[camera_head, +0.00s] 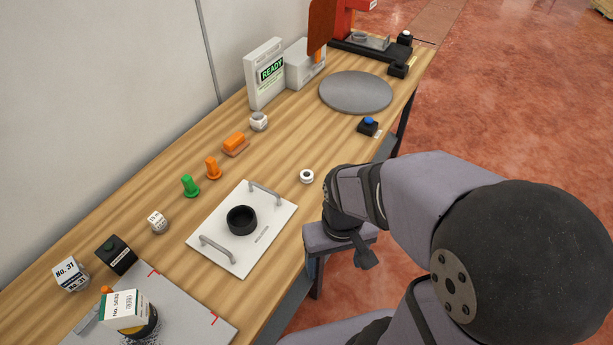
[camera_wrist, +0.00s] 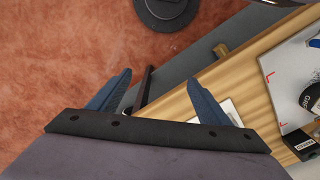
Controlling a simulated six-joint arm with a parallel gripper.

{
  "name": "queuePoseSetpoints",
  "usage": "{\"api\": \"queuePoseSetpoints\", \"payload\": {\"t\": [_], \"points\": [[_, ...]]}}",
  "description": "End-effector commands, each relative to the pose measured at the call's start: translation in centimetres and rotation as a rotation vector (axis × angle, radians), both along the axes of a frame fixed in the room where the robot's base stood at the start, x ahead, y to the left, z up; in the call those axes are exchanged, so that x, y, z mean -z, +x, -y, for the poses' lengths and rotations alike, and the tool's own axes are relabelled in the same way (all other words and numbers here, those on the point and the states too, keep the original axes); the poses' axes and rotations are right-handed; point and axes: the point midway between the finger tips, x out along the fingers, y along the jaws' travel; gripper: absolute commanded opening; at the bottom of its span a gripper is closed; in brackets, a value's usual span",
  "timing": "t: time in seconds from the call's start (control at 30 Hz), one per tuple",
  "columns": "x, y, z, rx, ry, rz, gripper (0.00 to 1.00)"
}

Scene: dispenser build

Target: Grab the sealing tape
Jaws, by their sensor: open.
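A small white ring with a dark centre (camera_head: 307,171), which looks like the sealing tape roll, lies flat on the wooden table near its front edge in the head view. A white cylinder with a grey top (camera_head: 258,122) stands farther back. My gripper (camera_wrist: 158,80) is open and empty in the wrist view, its two blue fingers spread apart. In the head view my wrist is beside the table's front edge, to the right of and nearer than the ring. I cannot make out the ring in the wrist view.
A white plate (camera_head: 221,259) with two handles and a black cup (camera_head: 241,220) lies left of the ring. Green (camera_head: 190,187) and orange (camera_head: 213,169) plugs stand behind it. A blue-button box (camera_head: 368,126) and grey disc (camera_head: 355,92) are farther right. Table around the ring is clear.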

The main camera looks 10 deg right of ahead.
Motion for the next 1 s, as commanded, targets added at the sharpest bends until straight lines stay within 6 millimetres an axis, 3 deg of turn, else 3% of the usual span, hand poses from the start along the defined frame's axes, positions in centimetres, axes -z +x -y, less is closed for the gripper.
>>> {"api": "queuePoseSetpoints", "payload": {"t": [0.07, 0.37, 0.53, 0.67, 1.0], "points": [[0.0, 0.0, 0.0, 0.000, 0.000, 0.000, 0.54], [0.1, 0.1, 0.0, 0.000, 0.000, 0.002, 0.54], [1.1, 1.5, 0.1, 0.004, 0.000, 0.044, 0.54], [2.9, 4.4, 0.4, 0.010, -0.001, 0.131, 0.54], [8.3, 14.8, 2.1, 0.034, -0.019, 0.512, 0.54]]}}
